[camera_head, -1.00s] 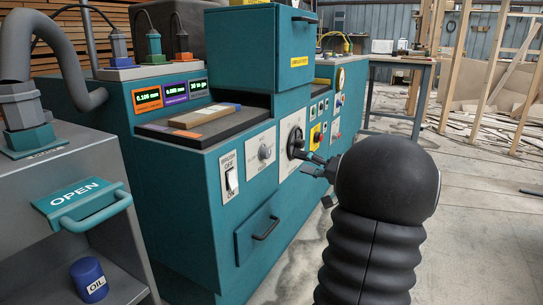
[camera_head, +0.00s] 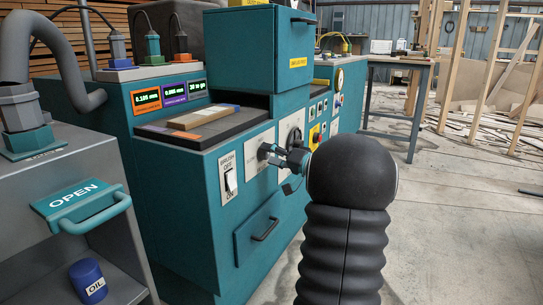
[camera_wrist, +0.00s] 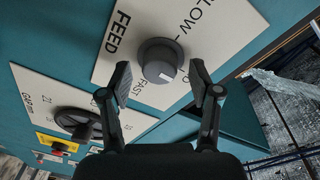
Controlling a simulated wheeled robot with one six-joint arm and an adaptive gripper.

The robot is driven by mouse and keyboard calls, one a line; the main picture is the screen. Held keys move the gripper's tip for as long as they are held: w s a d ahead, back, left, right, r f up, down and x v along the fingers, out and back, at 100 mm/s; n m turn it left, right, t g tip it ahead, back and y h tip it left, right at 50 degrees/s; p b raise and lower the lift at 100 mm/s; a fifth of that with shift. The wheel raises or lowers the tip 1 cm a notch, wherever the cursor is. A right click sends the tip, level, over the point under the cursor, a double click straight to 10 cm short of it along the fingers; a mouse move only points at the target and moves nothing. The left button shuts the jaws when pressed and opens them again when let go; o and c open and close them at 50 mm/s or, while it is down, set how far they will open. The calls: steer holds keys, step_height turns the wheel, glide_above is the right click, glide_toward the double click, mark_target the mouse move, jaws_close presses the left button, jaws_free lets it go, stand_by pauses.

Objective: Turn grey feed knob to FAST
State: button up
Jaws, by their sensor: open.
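The grey feed knob (camera_wrist: 160,62) sits on a white plate (camera_wrist: 205,28) marked FEED, SLOW and FAST in the wrist view. A pale mark on the knob's face lies toward its lower side, near the word FAST. My gripper (camera_wrist: 160,78) is open, with one finger on each side of the knob. I cannot tell whether either finger touches it. In the head view my gripper (camera_head: 282,157) is at the front panel of the teal machine, and the knob (camera_head: 264,151) shows just left of the fingers.
A black handwheel (camera_wrist: 75,122) is on the neighbouring plate. A white rocker switch (camera_head: 230,181) is left of the knob, and a drawer with a handle (camera_head: 266,229) is below. A cart with a teal OPEN handle (camera_head: 92,218) holds a blue OIL can (camera_head: 87,280).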

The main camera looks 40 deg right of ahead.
steer(key=c, duration=1.1)
steer(key=shift+c, duration=0.2)
steer(key=m, duration=0.4)
steer(key=shift+g, duration=0.3)
steer(key=m+p, duration=0.2)
steer(key=m, duration=0.2)
steer(key=shift+r+g+p, duration=0.1)
steer(key=shift+g+p, duration=0.2)
steer(key=shift+p, duration=0.05)
steer(key=m+p, duration=0.4)
steer(key=m+y+p, duration=0.1)
steer(key=m+p, duration=0.2)
steer(key=m, duration=0.1)
steer(key=shift+d+g+y+p, duration=0.1)
steer(key=shift+g+y+p, duration=0.2)
steer(key=shift+g+p, duration=0.1)
steer(key=shift+m, duration=0.3)
